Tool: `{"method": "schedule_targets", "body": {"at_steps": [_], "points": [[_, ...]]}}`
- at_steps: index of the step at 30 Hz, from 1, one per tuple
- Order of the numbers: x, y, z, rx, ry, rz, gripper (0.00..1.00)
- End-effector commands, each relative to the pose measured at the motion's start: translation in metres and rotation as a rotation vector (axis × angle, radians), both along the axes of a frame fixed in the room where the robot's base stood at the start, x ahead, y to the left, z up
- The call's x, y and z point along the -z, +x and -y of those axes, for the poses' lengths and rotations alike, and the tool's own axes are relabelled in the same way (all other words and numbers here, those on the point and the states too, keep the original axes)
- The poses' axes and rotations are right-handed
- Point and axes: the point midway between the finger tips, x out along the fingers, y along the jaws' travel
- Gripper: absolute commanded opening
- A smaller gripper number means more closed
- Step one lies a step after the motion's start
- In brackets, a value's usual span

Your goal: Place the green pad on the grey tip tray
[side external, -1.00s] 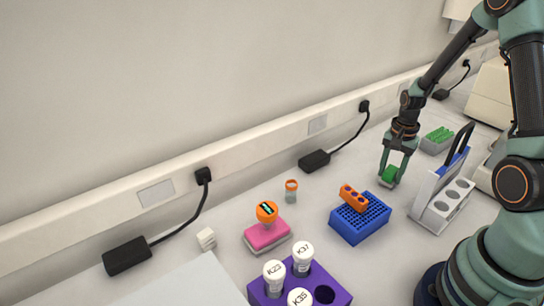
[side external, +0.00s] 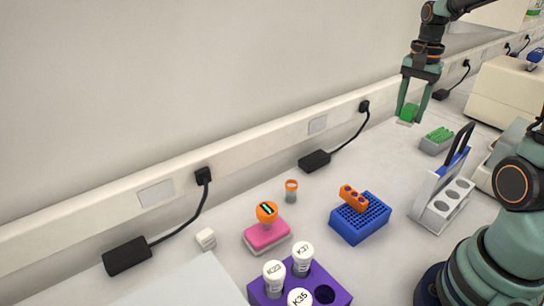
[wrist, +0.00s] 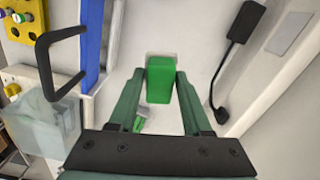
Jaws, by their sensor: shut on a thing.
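My gripper (side external: 411,115) is shut on the green pad (side external: 408,112), which has a pale lower edge. The pad sits between the two fingertips, and in the wrist view it is a green block (wrist: 160,80) between the fingers. The grey tip tray (side external: 434,147) stands on the bench, below and right of my gripper in the side view, with several green pieces on top. In the wrist view the tray (wrist: 152,118) is partly hidden behind my left finger and the gripper body. The pad appears to be held above the bench, apart from the tray.
A white rack with a blue panel and black handle (side external: 462,143) stands right of the tray.

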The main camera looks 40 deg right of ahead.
Motion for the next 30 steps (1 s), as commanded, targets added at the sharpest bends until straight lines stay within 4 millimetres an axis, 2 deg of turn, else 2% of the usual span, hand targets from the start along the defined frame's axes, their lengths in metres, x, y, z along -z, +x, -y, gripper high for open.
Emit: {"method": "schedule_targets", "body": {"at_steps": [5, 9, 15, 24, 30], "points": [[-0.003, 0.012, 0.031, 0.028, 0.001, -0.001, 0.0], [0.002, 0.023, 0.073, 0.061, 0.002, -0.002, 0.0], [0.016, 0.03, 0.138, 0.109, 0.002, -0.002, 0.0], [0.048, 0.016, 0.225, 0.177, 0.002, -0.001, 0.0], [0.065, 0.003, 0.257, 0.204, 0.0, 0.0, 0.0]]}}
